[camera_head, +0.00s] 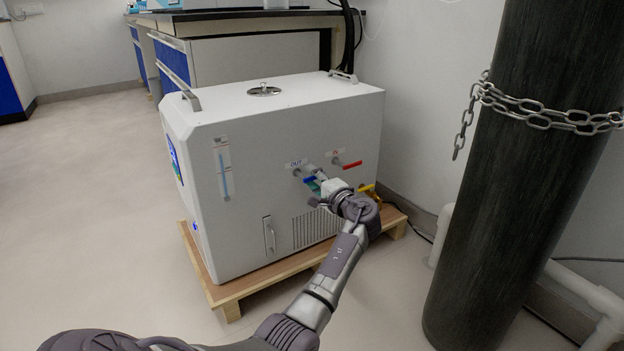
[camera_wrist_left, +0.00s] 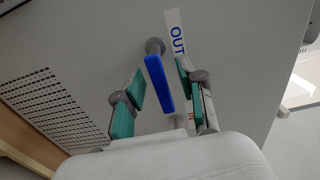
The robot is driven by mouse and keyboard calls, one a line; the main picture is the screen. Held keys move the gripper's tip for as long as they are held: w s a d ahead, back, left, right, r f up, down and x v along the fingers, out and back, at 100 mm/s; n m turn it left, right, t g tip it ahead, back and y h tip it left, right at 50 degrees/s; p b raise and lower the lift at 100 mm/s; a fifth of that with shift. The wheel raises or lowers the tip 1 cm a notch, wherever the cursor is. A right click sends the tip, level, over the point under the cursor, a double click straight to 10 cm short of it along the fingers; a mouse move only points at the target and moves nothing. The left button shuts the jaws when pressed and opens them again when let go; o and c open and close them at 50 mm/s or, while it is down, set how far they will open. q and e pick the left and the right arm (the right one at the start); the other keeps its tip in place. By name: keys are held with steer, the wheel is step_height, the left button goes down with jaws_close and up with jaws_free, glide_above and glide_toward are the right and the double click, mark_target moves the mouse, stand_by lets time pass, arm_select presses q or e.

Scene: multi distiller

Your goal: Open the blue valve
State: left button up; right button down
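The blue valve (camera_head: 309,179) is on the front of a white machine (camera_head: 240,165), below the "OUT" label. In the left wrist view the blue valve handle (camera_wrist_left: 159,84) hangs from a grey pipe stub, slightly tilted. My left gripper (camera_head: 316,186) is at the valve. In the wrist view its two green-padded fingers (camera_wrist_left: 160,88) are open, one on each side of the handle, with a visible gap on both sides. In the head view the gripper partly hides the valve. My right gripper is not in view.
A red valve (camera_head: 352,165) sits close by on the right, and a yellow part (camera_head: 367,188) shows beside my wrist. The machine stands on a wooden pallet (camera_head: 262,279). A tall dark cylinder (camera_head: 500,200) with a chain (camera_head: 540,118) stands at right. Floor at left is clear.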

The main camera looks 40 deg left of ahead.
arm_select(q)
steer(key=v, duration=1.2)
